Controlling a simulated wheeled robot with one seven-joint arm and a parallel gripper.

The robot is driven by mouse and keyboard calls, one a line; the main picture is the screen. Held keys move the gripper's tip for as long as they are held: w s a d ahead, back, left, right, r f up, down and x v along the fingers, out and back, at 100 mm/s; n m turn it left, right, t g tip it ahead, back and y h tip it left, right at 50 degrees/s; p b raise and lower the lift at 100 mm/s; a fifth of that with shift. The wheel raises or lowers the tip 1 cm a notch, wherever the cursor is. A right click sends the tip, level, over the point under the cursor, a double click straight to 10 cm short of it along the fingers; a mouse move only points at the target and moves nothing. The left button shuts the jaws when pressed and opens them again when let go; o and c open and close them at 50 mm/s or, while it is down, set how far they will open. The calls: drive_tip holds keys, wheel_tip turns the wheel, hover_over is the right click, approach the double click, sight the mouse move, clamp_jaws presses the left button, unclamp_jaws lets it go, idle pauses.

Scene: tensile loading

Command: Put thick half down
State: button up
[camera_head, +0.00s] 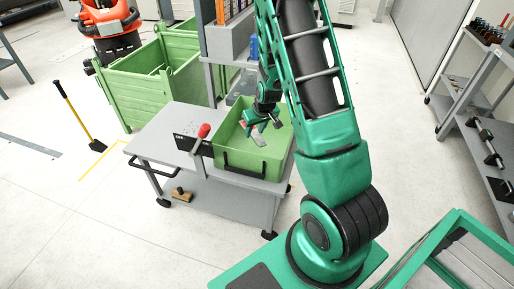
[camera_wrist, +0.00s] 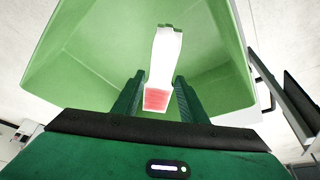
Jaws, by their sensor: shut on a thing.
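The thick half (camera_wrist: 163,62) is a pale, flat piece with a red end, widening at its far end in the wrist view. My gripper (camera_wrist: 159,88) is shut on it near the red end, with one dark green finger on each side. In the head view my gripper (camera_head: 263,119) points down over the green bin (camera_head: 240,160), and the thick half (camera_head: 257,136) shows below the fingers, within the bin's outline. The wrist view shows the bin's floor and walls (camera_wrist: 85,60) behind the piece. I cannot tell whether the piece touches the bin.
A large green crate (camera_head: 130,90) stands behind at left. A shelf rack (camera_head: 478,95) is at right.

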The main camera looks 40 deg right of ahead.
wheel_tip(320, 180, down, 10)
drive_tip(key=shift+r, duration=0.1)
idle(0.4)
drive_tip(key=shift+f, duration=0.55)
drive_tip(key=o, duration=1.2)
drive_tip(key=shift+c, duration=0.2)
